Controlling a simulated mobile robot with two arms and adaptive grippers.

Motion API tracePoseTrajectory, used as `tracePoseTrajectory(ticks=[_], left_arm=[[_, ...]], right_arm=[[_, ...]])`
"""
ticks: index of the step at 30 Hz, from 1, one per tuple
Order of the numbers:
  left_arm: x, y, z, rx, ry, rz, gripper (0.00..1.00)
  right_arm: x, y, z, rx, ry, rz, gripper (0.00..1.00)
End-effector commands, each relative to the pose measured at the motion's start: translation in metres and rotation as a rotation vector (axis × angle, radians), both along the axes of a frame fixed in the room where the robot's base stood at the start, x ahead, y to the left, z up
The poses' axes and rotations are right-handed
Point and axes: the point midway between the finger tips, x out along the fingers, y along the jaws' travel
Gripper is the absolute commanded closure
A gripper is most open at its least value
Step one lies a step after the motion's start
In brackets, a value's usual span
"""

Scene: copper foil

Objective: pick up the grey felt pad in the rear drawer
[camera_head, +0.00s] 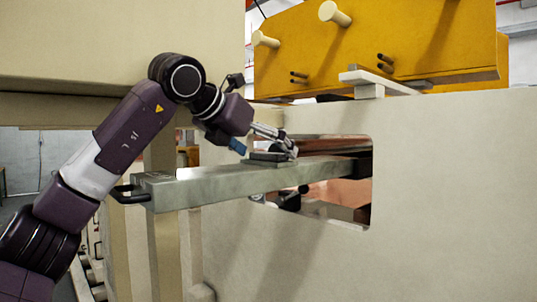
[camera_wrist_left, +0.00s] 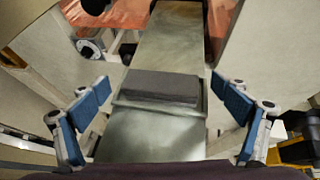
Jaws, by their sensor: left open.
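The grey felt pad (camera_wrist_left: 160,87) is a dark flat block. It lies in a shallow holder on top of a long grey metal drawer bar (camera_head: 230,182) that sticks out of an opening in the cream machine wall. In the head view the pad (camera_head: 268,156) is partly hidden by my left gripper (camera_head: 275,147), which is close to it. In the left wrist view my left gripper (camera_wrist_left: 157,112) is open, its blue finger pads spread to either side of the pad, apart from it. My right gripper does not show.
The drawer bar has a black handle (camera_head: 127,194) at its near end. The cream wall (camera_head: 450,190) stands to the right, and the opening shows copper foil (camera_head: 345,192) inside. An orange-yellow machine part (camera_head: 375,45) is above. A cream housing hangs at upper left.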

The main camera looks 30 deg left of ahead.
Motion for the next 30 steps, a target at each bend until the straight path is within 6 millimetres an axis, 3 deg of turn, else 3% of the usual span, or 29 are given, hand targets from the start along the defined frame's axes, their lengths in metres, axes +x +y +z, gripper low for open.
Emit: tracePoseTrajectory(ticks=[4,16,25,30], left_arm=[[0.000,0.000,0.000,0.000,-0.001,0.000,0.09],[-0.001,0.000,0.000,0.000,0.000,0.000,0.53],[0.000,0.000,0.002,-0.001,-0.001,0.000,0.54],[0.000,0.000,0.012,-0.002,-0.003,0.000,0.54]], right_arm=[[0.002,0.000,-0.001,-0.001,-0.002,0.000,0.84],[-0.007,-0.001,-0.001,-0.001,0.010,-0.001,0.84],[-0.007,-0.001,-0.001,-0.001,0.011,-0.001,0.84],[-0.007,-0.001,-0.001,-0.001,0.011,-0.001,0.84]])
